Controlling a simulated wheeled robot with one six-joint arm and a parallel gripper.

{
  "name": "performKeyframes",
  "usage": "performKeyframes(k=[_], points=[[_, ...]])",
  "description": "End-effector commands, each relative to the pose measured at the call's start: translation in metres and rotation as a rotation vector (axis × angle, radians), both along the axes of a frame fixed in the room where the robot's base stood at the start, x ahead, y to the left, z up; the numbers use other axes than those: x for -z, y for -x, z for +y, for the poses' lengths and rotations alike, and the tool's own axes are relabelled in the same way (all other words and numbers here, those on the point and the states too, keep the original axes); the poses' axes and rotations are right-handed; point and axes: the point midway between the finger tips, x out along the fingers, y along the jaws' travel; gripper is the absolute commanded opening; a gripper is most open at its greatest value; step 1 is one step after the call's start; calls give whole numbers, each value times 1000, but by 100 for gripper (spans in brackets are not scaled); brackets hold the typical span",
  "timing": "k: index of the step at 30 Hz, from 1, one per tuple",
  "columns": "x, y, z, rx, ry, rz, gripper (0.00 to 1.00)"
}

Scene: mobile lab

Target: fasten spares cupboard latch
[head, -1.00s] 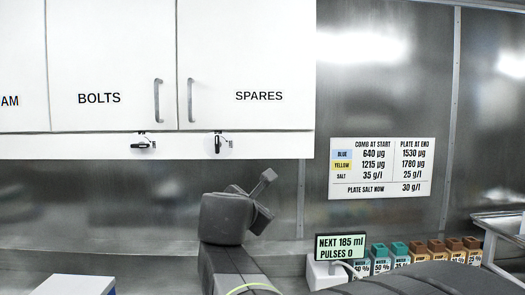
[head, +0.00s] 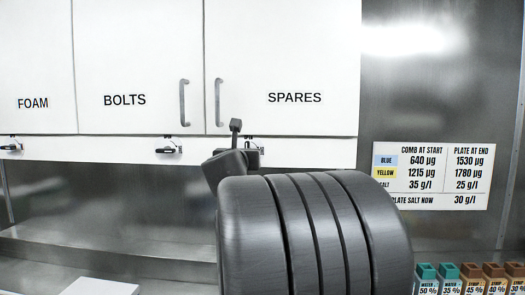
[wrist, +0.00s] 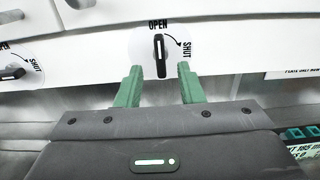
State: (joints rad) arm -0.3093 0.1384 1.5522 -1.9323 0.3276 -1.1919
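The spares cupboard (head: 290,60) is a white door with a grey handle, and it looks closed. Its latch (wrist: 160,55) is a dark upright bar on a white disc in the wrist view, in line with the word OPEN; SHUT is marked to the right. In the head view my arm mostly hides this latch. My gripper (wrist: 161,80) is open in the wrist view, with green fingers just below the latch, one to each side.
The bolts latch (head: 169,150) and the foam latch (head: 12,147) lie about level on the same white strip. A chart (head: 431,176) hangs on the metal wall to the right. Several labelled bottles (head: 470,280) stand below it. A white object (head: 100,287) lies at lower left.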

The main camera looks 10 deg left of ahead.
Motion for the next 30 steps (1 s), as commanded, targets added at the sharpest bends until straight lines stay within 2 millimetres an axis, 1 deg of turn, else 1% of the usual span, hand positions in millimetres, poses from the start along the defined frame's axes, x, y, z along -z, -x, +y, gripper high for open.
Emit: performKeyframes(k=[1,3,6,9,14,21,22,27,30], points=[[-1,-10,0,2,0,1,35],[-1,-21,0,1,0,1,35],[-1,-34,0,1,1,0,35],[-1,-43,0,1,-1,1,35],[0,-49,0,0,-1,0,35],[0,-49,0,0,-1,0,35],[0,-49,0,0,-1,0,33],[0,-49,0,0,-1,0,0],[0,-49,0,0,-1,0,0]])
